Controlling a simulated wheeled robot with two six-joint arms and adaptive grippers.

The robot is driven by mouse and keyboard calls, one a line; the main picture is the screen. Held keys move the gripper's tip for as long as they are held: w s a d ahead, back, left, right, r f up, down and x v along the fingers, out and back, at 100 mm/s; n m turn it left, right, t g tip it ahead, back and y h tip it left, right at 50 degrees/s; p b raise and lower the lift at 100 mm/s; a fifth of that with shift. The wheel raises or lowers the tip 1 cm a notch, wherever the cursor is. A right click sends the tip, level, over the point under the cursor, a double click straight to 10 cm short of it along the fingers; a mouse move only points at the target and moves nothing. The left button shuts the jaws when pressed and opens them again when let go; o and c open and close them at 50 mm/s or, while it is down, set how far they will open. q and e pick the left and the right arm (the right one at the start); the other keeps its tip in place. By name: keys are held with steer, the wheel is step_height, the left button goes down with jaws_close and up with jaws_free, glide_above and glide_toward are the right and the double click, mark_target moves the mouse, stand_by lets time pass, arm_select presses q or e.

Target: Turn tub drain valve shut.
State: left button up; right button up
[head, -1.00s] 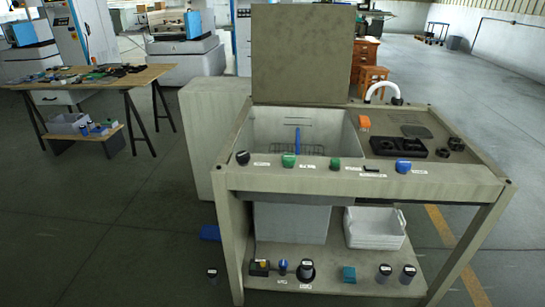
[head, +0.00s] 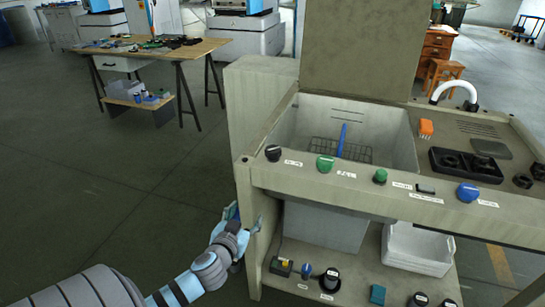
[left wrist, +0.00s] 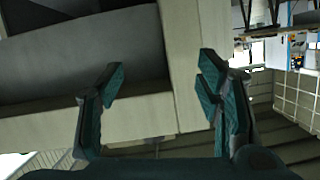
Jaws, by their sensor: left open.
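The wash bench (head: 345,185) holds a grey tub (head: 345,115) under a raised lid. Below the tub, the lower shelf carries a small fitting with a yellow top (head: 281,266), a small blue-topped knob (head: 306,270) and a black round knob (head: 330,279). Their labels are too small to read, so I cannot tell which is the drain valve. My left gripper (head: 244,219) is beside the bench's front left leg, outside the frame and above the shelf. It also shows in the left wrist view (left wrist: 160,85), open and empty, with pale bench panels beyond its fingers.
The bench front rail bears several knobs, including a green one (head: 325,163) and a blue one (head: 468,192). A white bin (head: 417,250) and a teal block (head: 377,294) are on the lower shelf. A worktable (head: 150,50) stands behind left. The floor left of the bench is clear.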

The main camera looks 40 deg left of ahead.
mark_target(270, 155)
arm_select(q)
steer(key=w+d+r+n+t, duration=0.1)
steer(key=d+r+t, duration=0.1)
steer(key=r, duration=0.5)
steer(key=w+d+r+t, duration=0.1)
steer(key=r+t, duration=0.1)
steer(key=r, duration=0.5)
steer(key=b+x, duration=0.1)
steer(key=x, duration=1.1)
steer(key=shift+a+f, duration=0.1)
steer(key=shift+a, duration=0.05)
steer(key=shift+w+a, duration=0.2)
steer(key=shift+w, duration=0.45)
arm_select(e)
steer(key=shift+w+d+f, duration=0.1)
steer(key=shift+w+f, duration=0.55)
arm_select(q)
steer(key=shift+c, duration=0.5)
steer(key=c, duration=1.1)
arm_select(e)
steer(key=shift+r, duration=0.1)
